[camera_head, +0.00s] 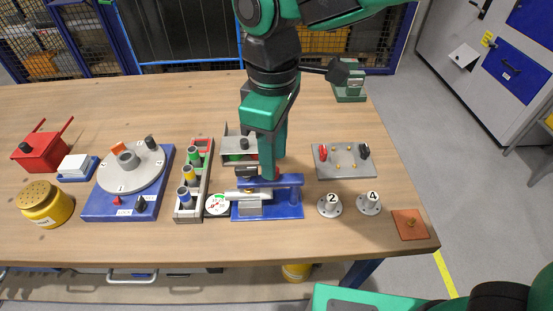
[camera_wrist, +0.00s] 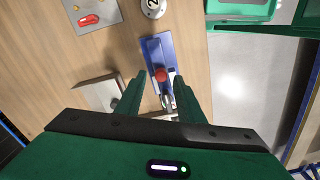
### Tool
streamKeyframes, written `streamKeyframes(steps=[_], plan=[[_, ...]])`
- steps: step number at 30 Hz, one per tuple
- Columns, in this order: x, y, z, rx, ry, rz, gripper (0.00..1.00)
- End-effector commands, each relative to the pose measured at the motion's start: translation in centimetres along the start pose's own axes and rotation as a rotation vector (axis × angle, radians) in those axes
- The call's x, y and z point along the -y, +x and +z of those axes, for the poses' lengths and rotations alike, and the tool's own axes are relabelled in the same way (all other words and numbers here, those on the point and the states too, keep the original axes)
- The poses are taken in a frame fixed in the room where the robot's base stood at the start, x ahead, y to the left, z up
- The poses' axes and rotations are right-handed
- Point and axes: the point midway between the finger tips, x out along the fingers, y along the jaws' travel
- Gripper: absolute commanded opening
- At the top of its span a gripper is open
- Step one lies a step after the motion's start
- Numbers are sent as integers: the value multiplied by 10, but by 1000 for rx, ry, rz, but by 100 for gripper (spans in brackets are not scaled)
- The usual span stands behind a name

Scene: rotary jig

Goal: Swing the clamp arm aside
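A blue fixture (camera_head: 292,205) stands near the table's front middle with a silver cylinder (camera_head: 250,207) on it. In the wrist view the blue fixture (camera_wrist: 153,48) carries a red ball knob (camera_wrist: 160,75) with a light metal part beneath it. My gripper (camera_head: 272,168) is over the fixture and points down. In the wrist view my gripper (camera_wrist: 157,84) is open, and the red knob shows between its fingers. I cannot tell whether the fingers touch the knob. My gripper and arm hide part of the fixture in the head view, and I cannot make out the clamp arm clearly.
Left stand a dial gauge (camera_head: 217,205), a tray of coloured pieces (camera_head: 189,213) and a blue-based rotary disc (camera_head: 133,176). Right are a grey plate (camera_head: 343,172) and numbered flanges (camera_head: 330,210). The table's front edge is close.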

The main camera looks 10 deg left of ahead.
Motion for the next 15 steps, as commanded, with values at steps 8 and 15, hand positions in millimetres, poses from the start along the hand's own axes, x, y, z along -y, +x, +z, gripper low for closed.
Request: streamKeyframes(steps=[8,15], plan=[[0,24,0,0,-1,0,35],[0,26,0,0,0,0,35]])
